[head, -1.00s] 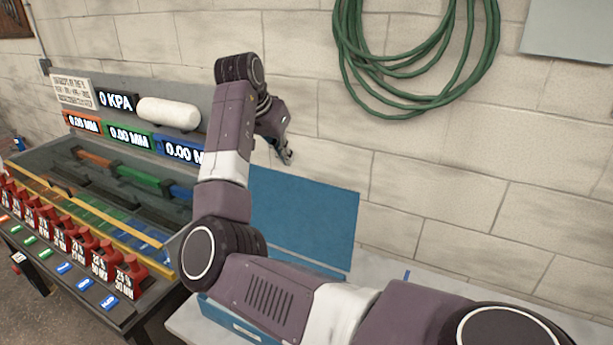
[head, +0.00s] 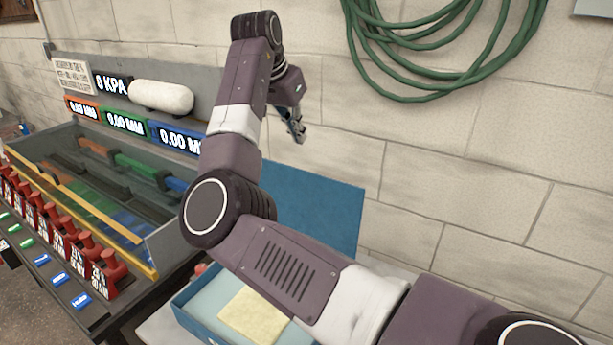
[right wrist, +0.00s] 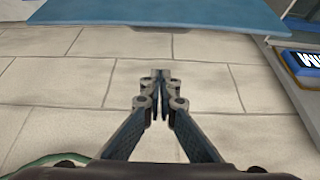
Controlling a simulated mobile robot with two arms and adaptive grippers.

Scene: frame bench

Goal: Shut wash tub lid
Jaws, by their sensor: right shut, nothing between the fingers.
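The blue wash tub (head: 205,310) sits on a pale surface at the lower middle of the head view, partly hidden behind my right arm. Its flat blue lid (head: 318,205) stands raised at the tub's back, near the wall, so the tub is open. A pale yellow cloth or sponge (head: 252,312) lies inside. My right gripper (head: 299,134) is shut and empty, above the lid's upper edge and apart from it. In the right wrist view the shut fingertips (right wrist: 159,78) point toward the lid (right wrist: 160,14), which spans the top. My left gripper is not in view.
A bench with a clear-walled tank (head: 120,185), several red valves (head: 108,270) and number displays (head: 180,140) stands left of the tub. A green hose (head: 440,45) hangs on the block wall. The wall area right of the lid is clear.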

